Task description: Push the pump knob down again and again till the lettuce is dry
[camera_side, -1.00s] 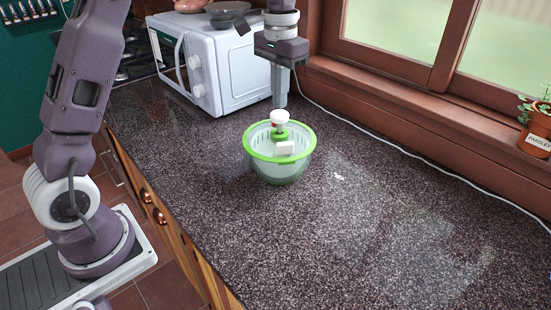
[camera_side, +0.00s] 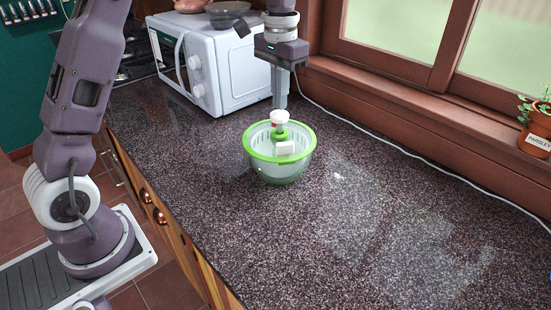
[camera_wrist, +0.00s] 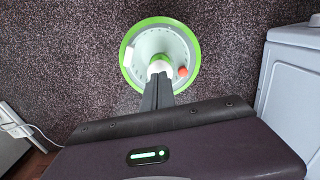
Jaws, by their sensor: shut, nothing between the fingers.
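The salad spinner (camera_side: 261,157) stands on the dark speckled counter, a clear bowl with a green rim. Its white pump knob (camera_side: 280,117) stands up on a short stem above a green collar. My gripper (camera_side: 280,106) is shut and points straight down, its tips right at the top of the knob; I cannot tell whether they touch it. In the wrist view, my gripper's tips (camera_wrist: 159,76) cover part of the pale knob (camera_wrist: 159,62), with the spinner's green rim around it. I cannot make out any lettuce inside the bowl.
A white microwave (camera_side: 237,77) stands behind the spinner to the left. A parsley pot (camera_side: 537,135) sits at the far right. The counter right of and in front of the spinner is clear.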

